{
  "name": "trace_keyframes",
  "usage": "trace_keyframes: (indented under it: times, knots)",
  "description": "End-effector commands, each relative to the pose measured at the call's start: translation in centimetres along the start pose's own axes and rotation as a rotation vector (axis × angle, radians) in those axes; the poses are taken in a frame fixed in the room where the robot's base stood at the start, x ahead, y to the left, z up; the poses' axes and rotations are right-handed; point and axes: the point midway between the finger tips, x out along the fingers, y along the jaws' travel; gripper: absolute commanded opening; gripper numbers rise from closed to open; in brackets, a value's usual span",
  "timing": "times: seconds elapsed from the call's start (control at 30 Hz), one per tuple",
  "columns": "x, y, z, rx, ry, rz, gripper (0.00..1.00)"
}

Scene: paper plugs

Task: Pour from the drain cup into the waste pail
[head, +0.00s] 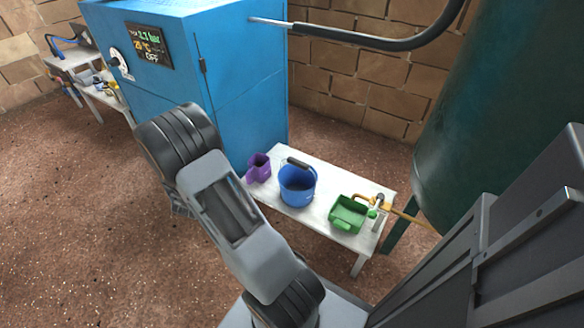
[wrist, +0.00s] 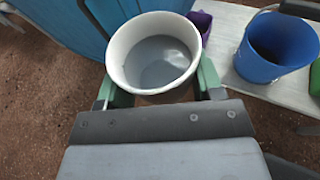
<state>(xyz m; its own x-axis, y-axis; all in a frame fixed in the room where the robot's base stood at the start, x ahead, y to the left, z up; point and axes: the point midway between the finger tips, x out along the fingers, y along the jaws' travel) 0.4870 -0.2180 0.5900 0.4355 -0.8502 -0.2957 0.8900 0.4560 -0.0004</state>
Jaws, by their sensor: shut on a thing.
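A white round cup (wrist: 118,50), which I take to be the drain cup, fills the middle of the wrist view. Grey content, apparently liquid, shows inside it. My gripper (wrist: 160,84) is shut on the cup, with a green-tipped finger on either side. The cup looks roughly upright. In the head view my arm hides the gripper and the cup. A blue pail (head: 297,190) with a dark handle grip, apparently the waste pail, stands on a white bench. It also shows right of the cup in the wrist view (wrist: 262,68), apart from it.
The white bench (head: 310,218) also carries a purple container (head: 258,168) left of the pail and a green scoop-like container (head: 347,214) right of it, near a brass pipe. A blue cabinet (head: 245,100) stands behind. A large green tank (head: 480,110) stands at the right.

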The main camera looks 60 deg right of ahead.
Motion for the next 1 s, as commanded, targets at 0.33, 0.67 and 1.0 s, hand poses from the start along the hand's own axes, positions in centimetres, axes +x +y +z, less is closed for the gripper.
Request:
trace_keyframes:
  times: [0.33,0.67,1.0]
  knots:
    - [8.3,-16.9,-0.3,0.211,0.001,-0.690,0.38]
    - [9.1,-25.1,-2.0,0.315,0.000,-1.023,0.38]
    - [9.9,-26.1,-4.9,0.328,0.001,-1.066,0.38]
